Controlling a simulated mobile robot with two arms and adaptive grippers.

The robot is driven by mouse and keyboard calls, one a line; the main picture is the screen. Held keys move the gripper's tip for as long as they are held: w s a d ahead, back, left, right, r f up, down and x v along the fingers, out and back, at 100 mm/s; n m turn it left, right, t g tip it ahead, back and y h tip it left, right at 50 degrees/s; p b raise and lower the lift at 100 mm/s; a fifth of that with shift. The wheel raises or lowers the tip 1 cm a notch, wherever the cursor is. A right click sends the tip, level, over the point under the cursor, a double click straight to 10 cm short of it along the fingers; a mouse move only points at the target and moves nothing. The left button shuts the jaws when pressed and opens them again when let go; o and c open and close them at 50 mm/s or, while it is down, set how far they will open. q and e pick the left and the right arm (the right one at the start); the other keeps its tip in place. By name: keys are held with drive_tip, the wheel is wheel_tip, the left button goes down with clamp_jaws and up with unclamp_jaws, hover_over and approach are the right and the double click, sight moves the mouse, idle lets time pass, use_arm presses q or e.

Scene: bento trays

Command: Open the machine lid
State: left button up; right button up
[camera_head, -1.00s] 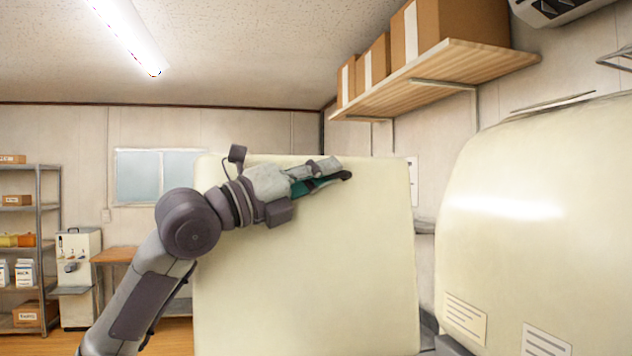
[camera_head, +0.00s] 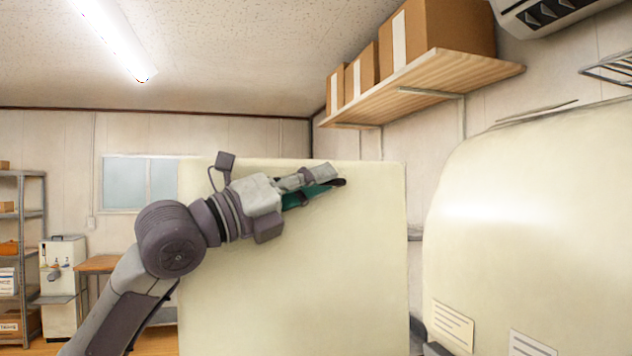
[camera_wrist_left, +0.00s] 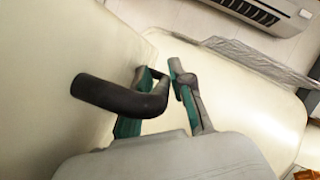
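The machine has a large rounded cream body (camera_head: 530,220) at the right of the head view. A broad, flat cream panel, apparently its lid (camera_head: 300,280), stands upright in the middle and fills the left of the wrist view (camera_wrist_left: 40,60). A dark bent bar handle (camera_wrist_left: 115,97) shows in front of the panel in the wrist view. My left gripper (camera_head: 325,180) lies near the panel's upper right. Its green-padded fingers (camera_wrist_left: 158,75) are on both sides of the handle's bent part and seem closed on it. My right gripper is not in view.
A wooden wall shelf (camera_head: 440,75) with cardboard boxes (camera_head: 435,40) is above right. An air conditioner (camera_head: 550,12) is at the top right. A metal rack (camera_head: 30,215), a small cream appliance (camera_head: 62,270) and a wooden table (camera_head: 100,264) stand far left.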

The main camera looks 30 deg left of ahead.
use_arm(q)
drive_tip(key=shift+s, duration=0.1)
drive_tip(key=v, duration=1.2)
idle(0.4)
drive_tip(key=shift+f, duration=0.1)
drive_tip(key=b+v, duration=1.3)
drive_tip(key=v, duration=0.2)
drive_tip(key=shift+a+f, duration=0.4)
idle(0.9)
drive_tip(key=shift+s+b, duration=0.1)
drive_tip(key=shift+b, duration=0.35)
